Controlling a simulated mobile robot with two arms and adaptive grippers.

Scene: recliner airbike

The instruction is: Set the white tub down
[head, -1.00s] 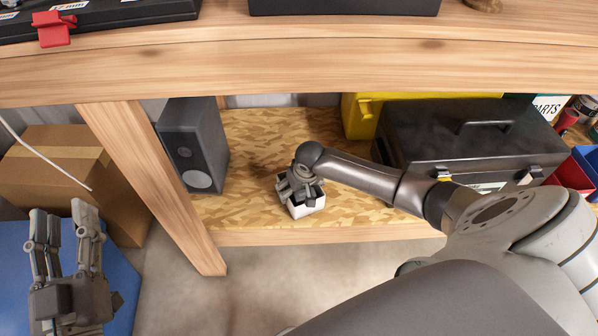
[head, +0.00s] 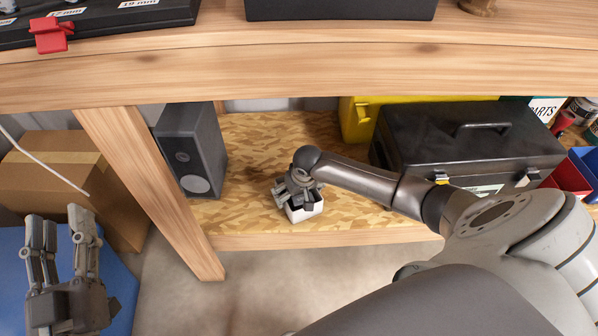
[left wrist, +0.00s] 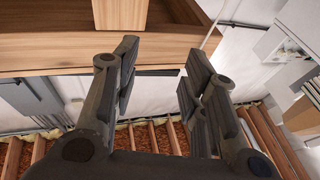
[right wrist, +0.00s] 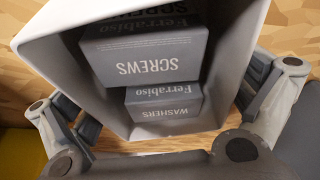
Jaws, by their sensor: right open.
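The white tub (head: 306,214) stands on the lower wooden shelf, near its front edge. In the right wrist view the tub (right wrist: 72,58) is seen from above, holding grey boxes marked Screws (right wrist: 150,62) and Washers (right wrist: 165,103). My right gripper (head: 300,187) is over the tub. In the right wrist view my right gripper (right wrist: 165,90) is open, with fingers on opposite sides outside the tub walls. The tub's underside is hidden. My left gripper (head: 60,222) is open and empty at the lower left; it also shows empty in the left wrist view (left wrist: 162,60).
A dark speaker (head: 192,150) stands left of the tub on the shelf. A black toolbox (head: 465,145) and yellow case (head: 358,118) stand to the right. The bench top (head: 300,75) overhangs the shelf. A wooden leg (head: 150,190) stands at left, beside a cardboard box (head: 50,175).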

